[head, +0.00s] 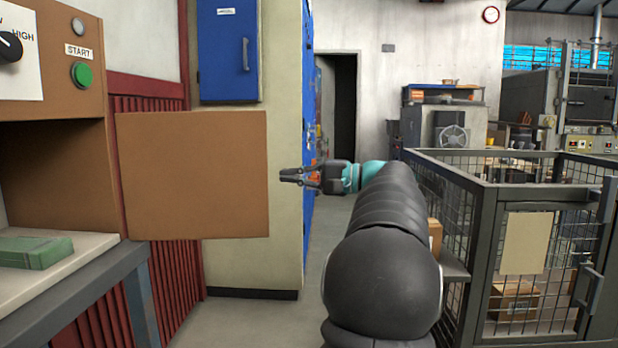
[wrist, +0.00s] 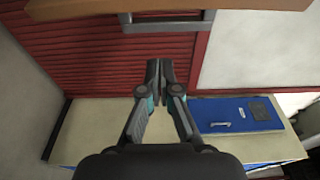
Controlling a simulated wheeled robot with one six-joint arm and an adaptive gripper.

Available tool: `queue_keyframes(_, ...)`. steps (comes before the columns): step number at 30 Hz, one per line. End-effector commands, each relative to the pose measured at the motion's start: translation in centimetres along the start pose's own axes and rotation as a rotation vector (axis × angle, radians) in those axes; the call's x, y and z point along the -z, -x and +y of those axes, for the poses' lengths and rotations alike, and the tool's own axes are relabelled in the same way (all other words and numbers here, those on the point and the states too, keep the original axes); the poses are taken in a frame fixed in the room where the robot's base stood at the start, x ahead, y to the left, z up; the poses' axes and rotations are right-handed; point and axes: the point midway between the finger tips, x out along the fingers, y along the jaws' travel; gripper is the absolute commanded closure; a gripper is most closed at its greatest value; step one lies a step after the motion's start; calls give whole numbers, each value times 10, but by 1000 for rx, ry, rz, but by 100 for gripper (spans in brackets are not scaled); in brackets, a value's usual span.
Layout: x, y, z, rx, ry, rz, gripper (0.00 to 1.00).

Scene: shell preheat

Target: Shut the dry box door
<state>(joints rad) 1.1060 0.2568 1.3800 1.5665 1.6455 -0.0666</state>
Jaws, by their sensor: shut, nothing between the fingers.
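The dry box (head: 60,150) is a brown cabinet at the left of the head view, with its front open. Its door (head: 195,175) is a flat brown panel standing swung out, with its free edge on the right. A green block (head: 35,252) lies inside on the pale floor of the box. My gripper (head: 283,175) is shut and empty, just right of the door's free edge in the picture. I cannot tell whether it touches the door. In the wrist view my gripper (wrist: 159,72) shows its fingers together, with nothing between them.
A green start button (head: 82,75) and a dial (head: 9,46) are on the box front. A blue panel with a handle (head: 229,50) is on the beige cabinet behind the door. A wire mesh cage (head: 465,200) stands to the right of my arm. Floor shows between them.

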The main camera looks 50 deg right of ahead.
Motion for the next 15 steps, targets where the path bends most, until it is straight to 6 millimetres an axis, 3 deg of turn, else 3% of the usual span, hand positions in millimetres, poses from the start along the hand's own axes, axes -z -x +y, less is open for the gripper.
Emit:
queue_keyframes(5,-1,-34,0,0,0,-2,100)
queue_keyframes(15,-34,-19,0,-1,0,4,100)
